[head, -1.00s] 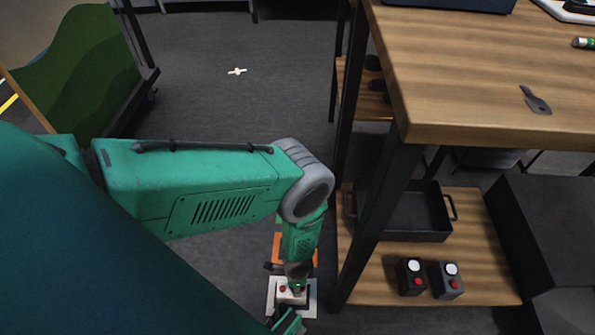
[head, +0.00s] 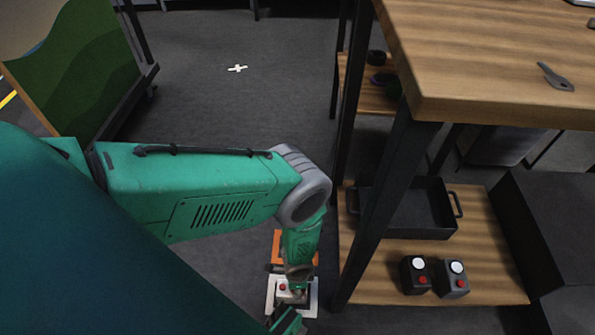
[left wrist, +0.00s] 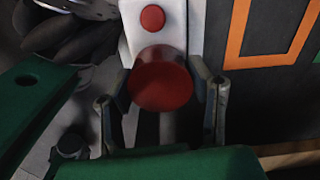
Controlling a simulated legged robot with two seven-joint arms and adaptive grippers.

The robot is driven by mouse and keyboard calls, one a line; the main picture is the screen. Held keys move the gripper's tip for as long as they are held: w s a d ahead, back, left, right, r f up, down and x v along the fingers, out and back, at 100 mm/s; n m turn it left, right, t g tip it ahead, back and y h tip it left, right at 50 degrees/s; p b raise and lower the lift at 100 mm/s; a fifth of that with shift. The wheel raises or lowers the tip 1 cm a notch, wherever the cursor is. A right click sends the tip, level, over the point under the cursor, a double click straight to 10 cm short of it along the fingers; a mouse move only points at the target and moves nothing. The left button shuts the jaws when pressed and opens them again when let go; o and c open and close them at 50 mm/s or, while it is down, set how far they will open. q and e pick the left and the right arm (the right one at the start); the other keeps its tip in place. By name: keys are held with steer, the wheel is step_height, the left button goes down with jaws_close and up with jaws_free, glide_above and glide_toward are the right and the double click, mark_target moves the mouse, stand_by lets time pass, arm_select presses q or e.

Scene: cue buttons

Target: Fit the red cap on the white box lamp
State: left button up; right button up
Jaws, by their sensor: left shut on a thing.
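The white box lamp (head: 283,295) stands on a white-edged mat low in the head view, with a red button on top. In the left wrist view the white box (left wrist: 195,30) shows behind the red cap, its red button (left wrist: 152,18) just above the cap. My left gripper (left wrist: 162,82) is shut on the red cap (left wrist: 160,88), one finger on each side, over the box's lower part. The lamp itself is hidden beneath the cap. I cannot tell whether the cap touches it. My right gripper is not in view.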

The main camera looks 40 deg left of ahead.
arm_select(q)
steer(key=shift+b, duration=0.3)
stand_by(0.7)
steer(key=shift+f, duration=0.6)
steer(key=o, duration=0.7)
steer(key=shift+c, duration=0.2)
steer(key=shift+r, duration=0.1)
steer(key=shift+r+p, duration=4.2)
steer(key=shift+r, duration=1.25)
